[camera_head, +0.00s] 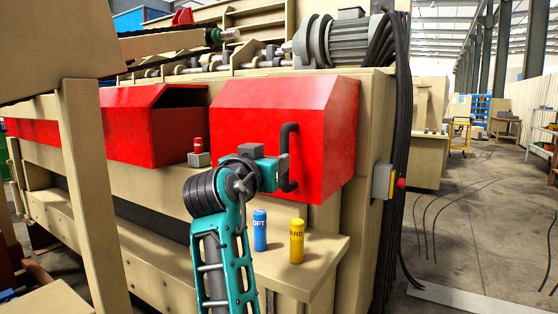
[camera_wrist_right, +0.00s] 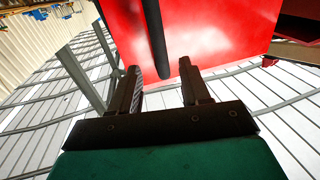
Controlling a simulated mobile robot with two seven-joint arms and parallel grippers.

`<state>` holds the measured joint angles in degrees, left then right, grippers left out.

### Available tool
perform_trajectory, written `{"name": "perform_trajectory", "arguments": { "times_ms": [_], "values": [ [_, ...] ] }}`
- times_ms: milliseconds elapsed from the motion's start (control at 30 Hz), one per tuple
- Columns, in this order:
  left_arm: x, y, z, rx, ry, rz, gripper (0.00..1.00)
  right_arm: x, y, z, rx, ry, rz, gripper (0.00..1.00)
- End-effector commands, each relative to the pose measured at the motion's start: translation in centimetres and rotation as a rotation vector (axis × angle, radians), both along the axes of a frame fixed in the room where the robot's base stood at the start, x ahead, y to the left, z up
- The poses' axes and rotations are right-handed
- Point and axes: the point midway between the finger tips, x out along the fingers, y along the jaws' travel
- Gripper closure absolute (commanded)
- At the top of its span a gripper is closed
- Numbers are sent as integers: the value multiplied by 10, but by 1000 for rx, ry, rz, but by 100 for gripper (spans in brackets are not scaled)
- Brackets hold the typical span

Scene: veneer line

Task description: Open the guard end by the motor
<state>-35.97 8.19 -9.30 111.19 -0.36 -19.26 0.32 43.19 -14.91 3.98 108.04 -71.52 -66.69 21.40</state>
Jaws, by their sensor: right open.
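The red guard end (camera_head: 262,115) stands below the grey motor (camera_head: 345,40) on the beige machine; it also fills the upper part of the right wrist view (camera_wrist_right: 215,35). A black upright bar handle (camera_head: 288,157) is fixed to its front face. My right gripper (camera_head: 281,170) is open at the handle, partly covering it in the head view. In the right wrist view the handle (camera_wrist_right: 155,40) appears between the two fingers, nearer the left one. I cannot tell whether either finger touches it. My left gripper is not in view.
A second red guard (camera_head: 150,130) lies to the left, with a dark gap at its end. A small red-topped box (camera_head: 199,153) sits between them. Blue (camera_head: 260,230) and yellow (camera_head: 297,241) cylinders stand on the ledge below. Black cables (camera_head: 396,130) hang at right; floor beyond is mostly clear.

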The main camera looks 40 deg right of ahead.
Motion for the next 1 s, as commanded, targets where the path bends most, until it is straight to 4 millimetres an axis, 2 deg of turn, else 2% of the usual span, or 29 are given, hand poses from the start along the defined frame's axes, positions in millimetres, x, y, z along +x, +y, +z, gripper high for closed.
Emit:
{"name": "perform_trajectory", "arguments": {
  "times_ms": [100, 300, 1000],
  "values": [
    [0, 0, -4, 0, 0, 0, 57, -11, 18, -2, 2, 1, 2, 53],
    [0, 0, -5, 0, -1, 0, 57, -21, 31, -1, 2, 1, 0, 53],
    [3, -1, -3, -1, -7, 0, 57, -22, 32, 0, 0, 1, 0, 53]
  ]
}}
